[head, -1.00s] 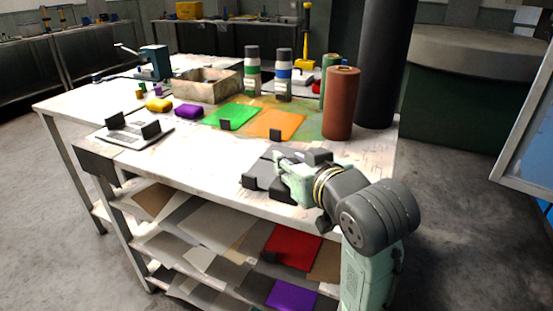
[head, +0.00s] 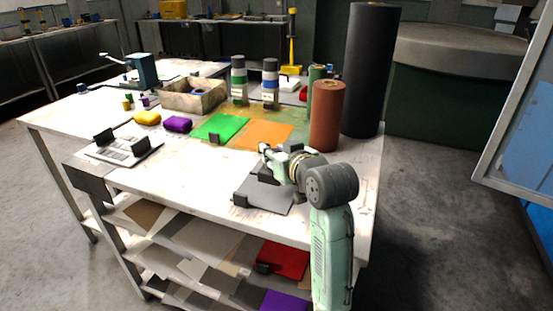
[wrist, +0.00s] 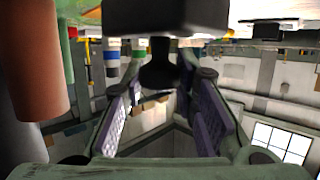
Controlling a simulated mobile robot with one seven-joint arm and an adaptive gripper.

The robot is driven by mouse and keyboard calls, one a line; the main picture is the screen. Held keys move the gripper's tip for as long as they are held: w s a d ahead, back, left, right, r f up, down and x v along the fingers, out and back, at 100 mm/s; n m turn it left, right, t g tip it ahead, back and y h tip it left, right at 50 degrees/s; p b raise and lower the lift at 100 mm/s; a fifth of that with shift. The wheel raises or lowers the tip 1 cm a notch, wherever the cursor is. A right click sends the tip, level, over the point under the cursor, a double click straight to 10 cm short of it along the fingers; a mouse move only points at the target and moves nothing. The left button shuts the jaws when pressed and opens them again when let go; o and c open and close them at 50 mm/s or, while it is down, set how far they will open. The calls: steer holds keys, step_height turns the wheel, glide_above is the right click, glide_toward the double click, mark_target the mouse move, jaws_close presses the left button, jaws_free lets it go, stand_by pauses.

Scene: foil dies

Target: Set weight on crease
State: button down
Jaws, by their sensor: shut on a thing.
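My gripper (head: 268,156) is low over the front right of the white workbench. In the wrist view its fingers (wrist: 160,85) are shut on the dark knob of a black block-like weight (wrist: 165,18). In the head view the weight is mostly lost among the fingers and dark shapes. A grey sheet (head: 270,196) lies on the bench just in front of and below my gripper, with a small black clip (head: 240,201) at its left front corner. I cannot make out a crease, nor whether the weight touches the sheet.
A brown roll (head: 326,115) and a tall black roll (head: 369,70) stand close behind my gripper. Green (head: 222,126) and orange (head: 262,135) sheets lie behind it to the left. The bench (head: 195,170) is clear left of the grey sheet.

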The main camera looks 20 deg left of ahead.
steer(key=w, duration=0.1)
steer(key=w+a, duration=0.1)
steer(key=w, duration=0.1)
steer(key=shift+w+a+p, duration=0.2)
steer(key=shift+w+p, duration=0.05)
steer(key=shift+p, duration=0.1)
steer(key=shift+f+p, duration=0.55)
steer(key=shift+f, duration=1.2)
steer(key=shift+f, duration=0.1)
steer(key=c, duration=1.3)
jaws_free()
steer(key=shift+f, duration=0.15)
steer(key=b+v, duration=0.2)
steer(key=v, duration=1)
